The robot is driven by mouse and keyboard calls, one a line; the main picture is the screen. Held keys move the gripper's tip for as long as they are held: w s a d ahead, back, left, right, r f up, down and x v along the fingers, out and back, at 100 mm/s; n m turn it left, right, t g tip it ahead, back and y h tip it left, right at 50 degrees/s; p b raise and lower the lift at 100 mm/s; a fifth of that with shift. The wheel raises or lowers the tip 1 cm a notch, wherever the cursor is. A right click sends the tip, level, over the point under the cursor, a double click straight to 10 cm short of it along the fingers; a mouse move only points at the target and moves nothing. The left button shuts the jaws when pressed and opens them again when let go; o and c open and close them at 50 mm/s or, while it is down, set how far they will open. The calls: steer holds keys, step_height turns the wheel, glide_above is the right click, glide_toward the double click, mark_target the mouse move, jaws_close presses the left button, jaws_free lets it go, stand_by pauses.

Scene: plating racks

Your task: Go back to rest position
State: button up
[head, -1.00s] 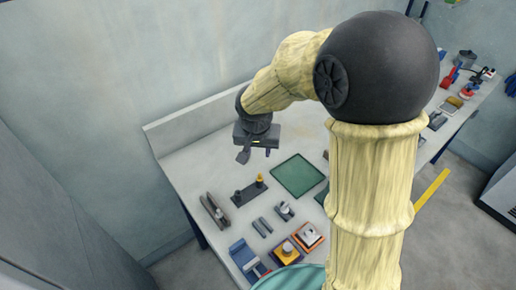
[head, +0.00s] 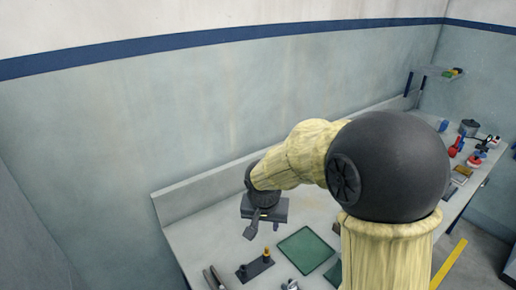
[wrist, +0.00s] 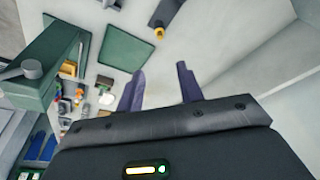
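My gripper (head: 261,229) hangs above the back part of the workbench (head: 205,235) in the head view, at the end of my raised, bent arm. In the wrist view my gripper's two dark fingers (wrist: 160,88) stand apart with nothing between them. The gripper is clear of the objects on the bench. A dark block with an orange-topped peg (head: 256,265) lies on the bench just below and in front of it. My arm hides part of the bench to the right.
A green mat (head: 303,250) lies right of the block. Dark tools (head: 214,279) show at the bottom edge. A pot (head: 468,128) and red items (head: 455,147) stand at the bench's far right. A wall (head: 200,120) rises close behind the bench.

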steer(key=s+d+f+n, duration=0.2)
steer(key=s+d, duration=0.9)
steer(key=s, duration=0.2)
steer(key=shift+d+f+g+y, duration=0.2)
steer(key=shift+d+g+y, duration=0.1)
steer(key=shift+d, duration=0.05)
steer(key=shift+s, duration=0.2)
